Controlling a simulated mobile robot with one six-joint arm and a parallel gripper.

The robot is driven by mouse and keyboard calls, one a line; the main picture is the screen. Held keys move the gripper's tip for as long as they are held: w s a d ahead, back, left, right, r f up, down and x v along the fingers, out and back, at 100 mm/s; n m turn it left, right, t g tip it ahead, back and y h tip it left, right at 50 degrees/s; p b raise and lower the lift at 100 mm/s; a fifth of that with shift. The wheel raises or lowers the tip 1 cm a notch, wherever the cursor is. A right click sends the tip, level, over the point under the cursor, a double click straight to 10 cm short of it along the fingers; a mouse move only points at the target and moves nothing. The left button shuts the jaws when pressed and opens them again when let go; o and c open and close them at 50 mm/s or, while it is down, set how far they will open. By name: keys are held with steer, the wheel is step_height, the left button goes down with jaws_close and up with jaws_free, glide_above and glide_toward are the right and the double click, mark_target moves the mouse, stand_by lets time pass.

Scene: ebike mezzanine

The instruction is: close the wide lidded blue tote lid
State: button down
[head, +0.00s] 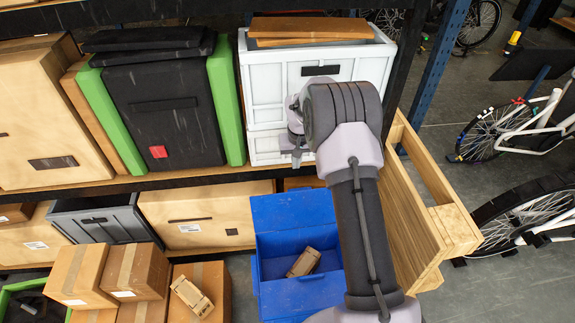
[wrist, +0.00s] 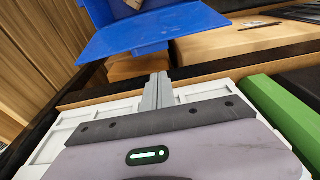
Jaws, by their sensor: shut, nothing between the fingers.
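The wide blue tote (head: 310,298) stands low in front of the rack in the head view, with a small brown carton (head: 303,262) inside it. Its blue lid (head: 290,211) is open and raised at the back, on the rack side. My gripper (head: 297,158) is above and behind the lid, in front of the white crate, apart from the lid. In the wrist view my shut, empty gripper fingers (wrist: 158,88) point toward the blue lid (wrist: 150,36), which shows beyond the tips. My arm hides the tote's right side in the head view.
A white crate (head: 262,90) stands on the rack shelf behind my gripper. Stacked cartons (head: 130,270) are left of the tote, and a wooden crate (head: 425,220) is close on its right. The shelf edge (head: 130,186) runs just behind the lid.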

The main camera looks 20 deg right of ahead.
step_height(320, 180, down, 13)
steer(key=w+d+b, duration=0.1)
steer(key=b, duration=0.3)
steer(key=shift+w+f, duration=0.2)
steer(key=shift+w, duration=0.15)
